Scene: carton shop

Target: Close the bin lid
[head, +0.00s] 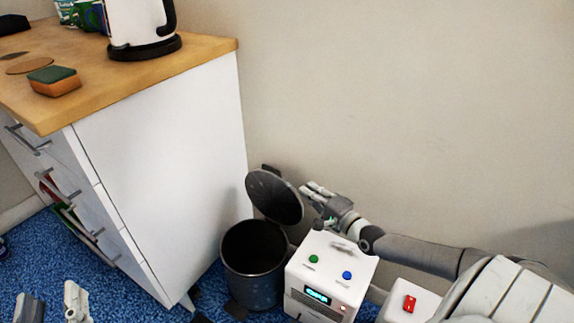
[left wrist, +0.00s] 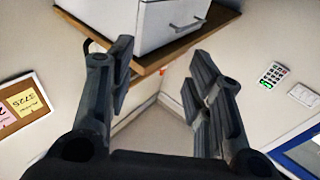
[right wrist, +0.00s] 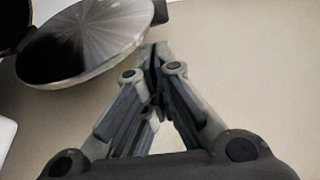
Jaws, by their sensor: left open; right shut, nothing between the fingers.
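The dark round bin (head: 252,262) stands on the floor between the cabinet and a white box. Its lid (head: 274,197) is raised and tilted up behind the rim, near the wall; the bin's mouth is uncovered. My right gripper (head: 312,190) is shut and empty, just right of the lid's upper edge. In the right wrist view the lid (right wrist: 85,40) fills the upper left, and the fingers (right wrist: 155,52) are beside its edge; I cannot tell whether they touch. My left gripper (head: 52,305) is open and empty, low at the left, far from the bin.
The white box (head: 331,272) with green and blue buttons stands right of the bin, under my right arm. A white cabinet (head: 160,150) with a wooden top stands left of it, carrying a kettle (head: 140,25) and a sponge (head: 54,81). Blue carpet (head: 120,290) is open in front.

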